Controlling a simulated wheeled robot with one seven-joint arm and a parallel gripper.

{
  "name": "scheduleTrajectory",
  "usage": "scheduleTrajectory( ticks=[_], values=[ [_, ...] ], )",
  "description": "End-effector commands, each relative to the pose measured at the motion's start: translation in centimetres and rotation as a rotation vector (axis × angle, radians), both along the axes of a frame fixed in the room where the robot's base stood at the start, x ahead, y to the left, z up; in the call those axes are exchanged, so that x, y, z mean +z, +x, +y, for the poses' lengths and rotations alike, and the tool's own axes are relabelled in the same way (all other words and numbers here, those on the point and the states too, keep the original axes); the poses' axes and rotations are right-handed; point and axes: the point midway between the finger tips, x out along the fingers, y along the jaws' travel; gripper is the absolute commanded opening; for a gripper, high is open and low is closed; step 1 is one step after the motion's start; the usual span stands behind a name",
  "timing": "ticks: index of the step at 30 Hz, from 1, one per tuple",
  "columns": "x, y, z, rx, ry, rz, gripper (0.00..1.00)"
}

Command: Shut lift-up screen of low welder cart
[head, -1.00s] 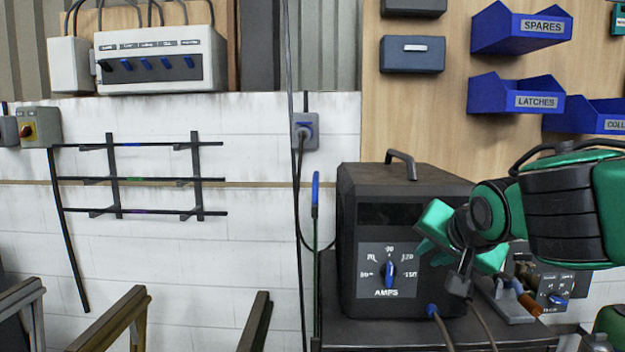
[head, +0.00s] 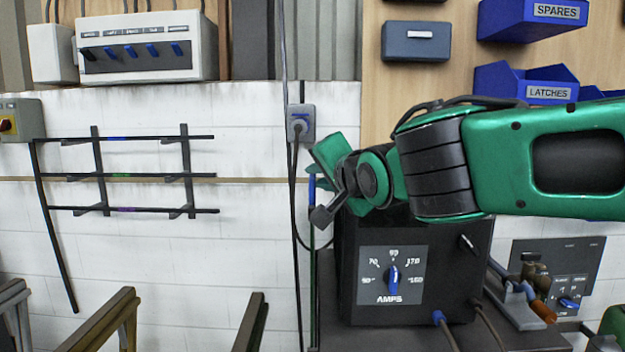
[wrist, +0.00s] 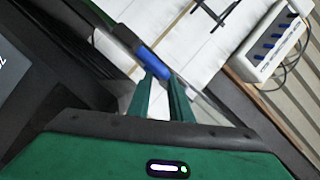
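The welder cart (head: 335,335) stands at the lower middle in the head view, with a dark welder box (head: 455,285) on it. A thin green upright (head: 313,262), seen almost edge-on, stands at its left side; it may be the screen. A blue grip (head: 312,187) is at its top, and shows large in the wrist view (wrist: 152,62). My gripper (head: 322,165) is at this grip, its green fingers (wrist: 160,92) parted by a narrow gap. The grip lies at the fingertips; I cannot tell whether they touch it. My wrist hides the box's top.
A hanging cable and wall socket (head: 300,122) are close behind my gripper. A black wall rack (head: 130,175) is at left, a switch box (head: 135,50) above it. Blue bins (head: 530,85) are at upper right. Bench edges (head: 105,320) stand at lower left.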

Motion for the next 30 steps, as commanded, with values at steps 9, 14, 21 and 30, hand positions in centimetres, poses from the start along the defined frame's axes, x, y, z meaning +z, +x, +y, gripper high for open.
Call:
scheduleTrajectory(
  ticks=[9, 14, 21, 30],
  values=[
    [-0.8, 3.6, 1.2, 0.0, -0.001, 0.0, 0.19],
    [-1.0, 4.2, 1.4, 0.0, -0.001, 0.0, 0.19],
    [-1.0, 4.2, 1.3, 0.0, -0.001, 0.0, 0.19],
    [-1.0, 4.3, 1.3, -0.002, -0.002, 0.001, 0.0]
  ],
)
